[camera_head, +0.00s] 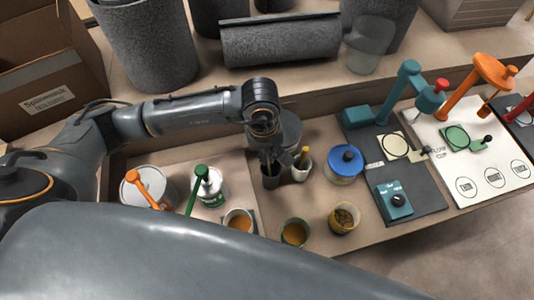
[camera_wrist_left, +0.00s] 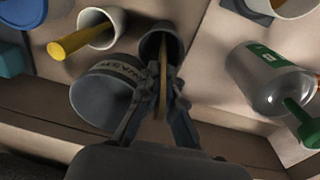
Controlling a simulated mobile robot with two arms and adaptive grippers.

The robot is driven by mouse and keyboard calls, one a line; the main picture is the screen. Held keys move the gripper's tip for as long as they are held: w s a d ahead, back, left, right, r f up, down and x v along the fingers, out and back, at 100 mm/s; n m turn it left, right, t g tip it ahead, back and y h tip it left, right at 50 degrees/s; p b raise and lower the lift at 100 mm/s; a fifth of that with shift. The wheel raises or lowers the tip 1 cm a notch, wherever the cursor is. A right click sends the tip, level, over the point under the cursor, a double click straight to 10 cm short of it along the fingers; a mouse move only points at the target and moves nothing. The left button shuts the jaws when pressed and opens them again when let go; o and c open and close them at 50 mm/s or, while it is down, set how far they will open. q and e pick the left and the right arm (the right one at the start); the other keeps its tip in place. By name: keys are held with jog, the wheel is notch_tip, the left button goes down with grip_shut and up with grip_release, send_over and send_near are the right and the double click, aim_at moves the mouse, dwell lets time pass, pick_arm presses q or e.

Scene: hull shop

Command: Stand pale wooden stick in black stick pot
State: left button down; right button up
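My left gripper (camera_head: 268,160) points down over the black stick pot (camera_head: 270,182), which stands on the bench. In the left wrist view, the gripper (camera_wrist_left: 162,78) has its fingers closed around the pale wooden stick (camera_wrist_left: 162,95). The stick runs between the fingers towards the mouth of the black pot (camera_wrist_left: 150,40), and its far end appears to be inside the rim. Whether it touches the pot's bottom is hidden. My right gripper is not in view.
A white pot (camera_head: 300,173) with a yellow stick stands close to the black pot. A dark grey lettered cup (camera_wrist_left: 100,100) is beside the gripper. A blue-lidded jar (camera_head: 344,166), a green-labelled can (camera_head: 210,188) and small cups with brown contents (camera_head: 294,232) stand around.

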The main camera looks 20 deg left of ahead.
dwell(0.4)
pick_arm(q)
jog(key=c, duration=0.6)
grip_release()
jog(key=shift+c, duration=0.2)
jog(key=shift+r+p, duration=2.45)
jog(key=shift+r, duration=2.55)
